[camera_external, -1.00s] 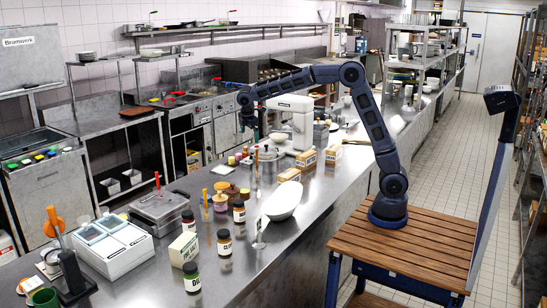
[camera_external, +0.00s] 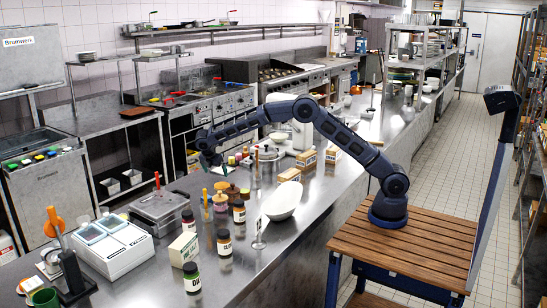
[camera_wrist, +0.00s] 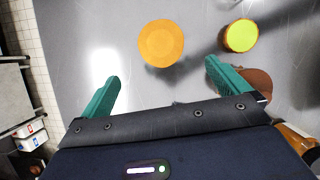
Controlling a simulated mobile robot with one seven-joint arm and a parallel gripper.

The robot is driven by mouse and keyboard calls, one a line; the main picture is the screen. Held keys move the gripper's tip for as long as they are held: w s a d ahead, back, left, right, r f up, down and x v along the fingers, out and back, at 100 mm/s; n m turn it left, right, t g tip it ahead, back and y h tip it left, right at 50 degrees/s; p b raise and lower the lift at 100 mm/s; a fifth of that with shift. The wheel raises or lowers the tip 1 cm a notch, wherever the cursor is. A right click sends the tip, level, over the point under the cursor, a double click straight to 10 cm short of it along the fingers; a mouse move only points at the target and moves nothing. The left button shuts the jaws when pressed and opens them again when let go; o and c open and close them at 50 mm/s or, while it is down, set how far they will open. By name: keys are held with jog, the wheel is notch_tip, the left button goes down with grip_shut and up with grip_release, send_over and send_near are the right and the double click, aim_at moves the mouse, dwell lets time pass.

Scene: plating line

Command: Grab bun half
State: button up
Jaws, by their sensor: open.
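In the wrist view, a round orange-yellow disc (camera_wrist: 161,43) lies on the steel counter, ahead of my fingertips and between their lines. It looks like the bun half, though I cannot tell for sure. My gripper (camera_wrist: 161,72) is open and empty, with its two teal fingers spread wide. The disc is apart from both fingers. In the external view my gripper (camera_external: 210,158) hangs over the far edge of the counter, and I cannot pick out the disc there.
A round thing with a yellow-green top (camera_wrist: 241,35) stands beyond my right finger. A brown rounded thing (camera_wrist: 257,82) is partly hidden behind that finger. Several jars and a white oval dish (camera_external: 284,201) stand on the steel counter (camera_external: 310,215). Bare steel surrounds the disc's left side.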

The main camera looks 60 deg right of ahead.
aim_at(221, 184)
jog(key=x, duration=1)
jog(key=shift+d+f, duration=0.1)
jog(key=shift+d, duration=0.05)
jog(key=shift+c, duration=0.2)
jog(key=c, duration=0.9)
